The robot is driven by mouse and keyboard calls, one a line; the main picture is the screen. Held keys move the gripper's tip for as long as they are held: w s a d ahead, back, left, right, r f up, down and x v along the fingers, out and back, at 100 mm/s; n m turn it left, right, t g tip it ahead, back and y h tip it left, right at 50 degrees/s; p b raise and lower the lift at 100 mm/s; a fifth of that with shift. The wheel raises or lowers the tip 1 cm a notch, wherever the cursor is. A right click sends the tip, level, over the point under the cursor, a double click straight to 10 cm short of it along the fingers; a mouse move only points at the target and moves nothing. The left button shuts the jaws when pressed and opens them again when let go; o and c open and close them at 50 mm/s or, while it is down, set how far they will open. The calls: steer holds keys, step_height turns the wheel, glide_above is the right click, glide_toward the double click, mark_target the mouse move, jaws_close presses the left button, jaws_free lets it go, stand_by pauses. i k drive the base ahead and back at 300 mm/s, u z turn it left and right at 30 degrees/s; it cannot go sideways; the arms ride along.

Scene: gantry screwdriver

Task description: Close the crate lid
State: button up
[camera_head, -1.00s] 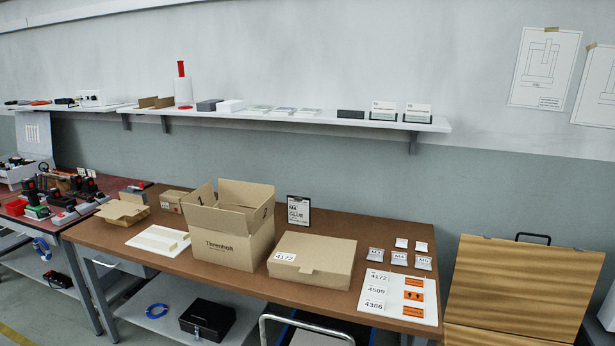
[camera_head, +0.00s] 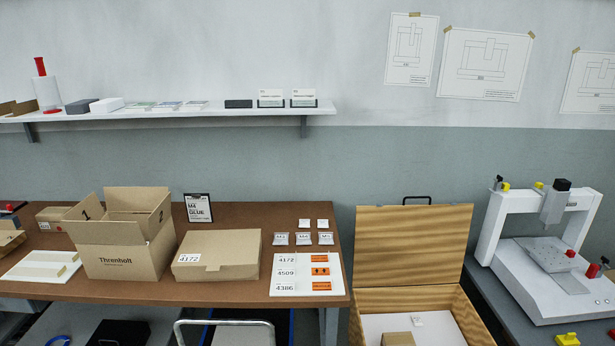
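A wooden crate (camera_head: 470,322) stands at the lower right, beside the right end of the brown workbench. Its lid (camera_head: 408,246) is open, standing up at the back with a dark handle on its top edge. Inside the crate I see a light lining, a small cardboard box (camera_head: 398,339) and a small white packet (camera_head: 417,322). The front of the crate is cut off by the picture's bottom edge. My gripper is not in view.
The brown workbench (camera_head: 240,219) carries an open Threnholt box (camera_head: 122,262), a closed box (camera_head: 217,255), labels and packets. A white gantry machine (camera_head: 540,285) stands close on the crate's right. A cart handle (camera_head: 224,323) shows at the bottom.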

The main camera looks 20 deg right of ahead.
mark_target(405, 245)
steer(key=z, duration=1.05)
steer(key=i, duration=0.8)
steer(key=z, duration=0.15)
